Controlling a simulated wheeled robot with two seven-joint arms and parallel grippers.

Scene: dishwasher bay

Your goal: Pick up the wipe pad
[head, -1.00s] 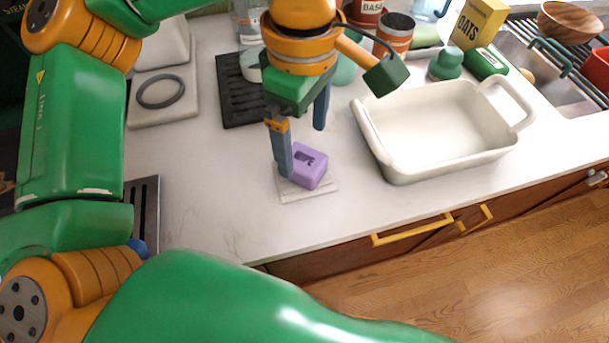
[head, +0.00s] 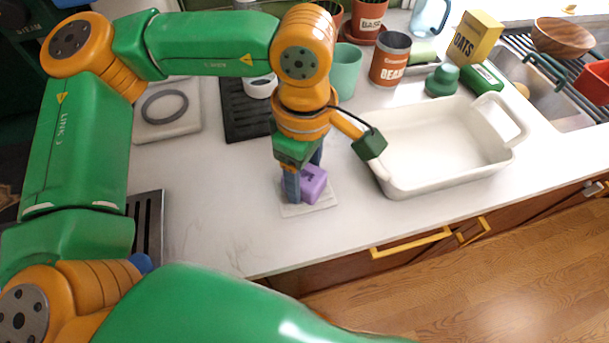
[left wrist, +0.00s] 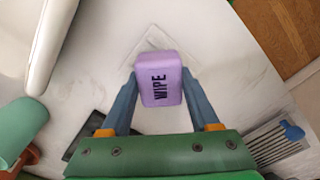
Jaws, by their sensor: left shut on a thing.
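The wipe pad is a small purple block (head: 314,184) on a thin pale square mat (head: 322,206) near the counter's front edge. In the left wrist view the wipe pad (left wrist: 158,86) shows the word WIPE and sits between the two blue fingers. My left gripper (head: 303,181) comes down on it from above and is shut on it, one finger on each side. In the left wrist view the left gripper's fingertips (left wrist: 160,78) are at the pad's sides. The pad looks to be at mat level; I cannot tell whether it touches. My right gripper is not in view.
A white baking dish (head: 452,183) stands to the right of the pad. Behind are a black slatted mat (head: 243,115), a teal cup (head: 345,72), a beans can (head: 390,60) and an oats box (head: 476,38).

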